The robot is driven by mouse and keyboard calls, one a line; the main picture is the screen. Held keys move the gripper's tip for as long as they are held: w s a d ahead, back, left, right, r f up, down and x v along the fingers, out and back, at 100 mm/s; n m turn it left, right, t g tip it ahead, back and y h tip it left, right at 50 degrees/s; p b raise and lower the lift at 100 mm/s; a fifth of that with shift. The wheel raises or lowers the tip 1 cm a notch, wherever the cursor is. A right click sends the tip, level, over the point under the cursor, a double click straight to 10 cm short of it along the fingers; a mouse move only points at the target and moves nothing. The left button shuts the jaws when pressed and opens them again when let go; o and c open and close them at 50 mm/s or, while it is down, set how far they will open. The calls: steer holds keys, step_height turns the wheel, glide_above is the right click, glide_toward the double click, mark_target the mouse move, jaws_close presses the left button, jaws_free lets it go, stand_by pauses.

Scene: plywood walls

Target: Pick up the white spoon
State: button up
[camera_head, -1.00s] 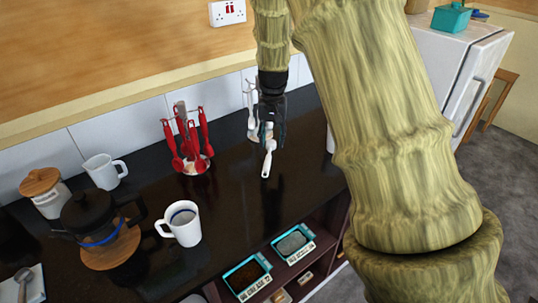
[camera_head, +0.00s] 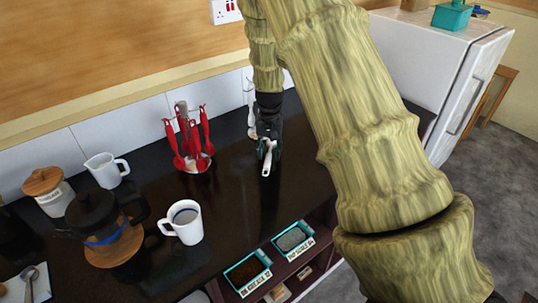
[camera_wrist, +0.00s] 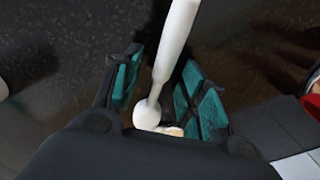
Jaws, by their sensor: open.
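The white spoon (camera_head: 267,160) is on or just above the dark countertop in the head view, below my gripper (camera_head: 269,148). In the wrist view, the white spoon (camera_wrist: 174,45) runs from the top edge down between the two teal-padded fingers of my gripper (camera_wrist: 160,85). The fingers are open, one on each side of the spoon, with dark gaps visible beside it. Its rounded end is close to the palm, partly hidden by the gripper body.
A rack of red utensils (camera_head: 190,145) stands to the left, and a white utensil rack (camera_head: 251,118) stands behind my gripper, partly hidden. A white mug (camera_head: 185,222) and a French press (camera_head: 95,222) stand farther left. The counter right of the mug is clear.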

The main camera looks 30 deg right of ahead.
mark_target(269, 153)
steer(key=shift+w+f, duration=0.1)
jaws_close()
steer(key=shift+r+b, duration=0.45)
steer(key=shift+r, duration=0.5)
steer(key=shift+a+r+b, duration=0.1)
steer(key=shift+r+b, duration=0.3)
steer(key=shift+r, duration=0.45)
steer(key=s+a+b, duration=0.1)
steer(key=s+a, duration=0.2)
steer(key=s, duration=0.1)
steer(key=s+a+r+b, duration=0.1)
steer(key=s+a, duration=0.2)
steer(key=s, duration=0.1)
steer(key=s+a+b, duration=0.1)
steer(key=s+a, duration=0.2)
steer(key=s, duration=0.2)
steer(key=shift+a+r, duration=0.2)
steer(key=shift+r, duration=0.1)
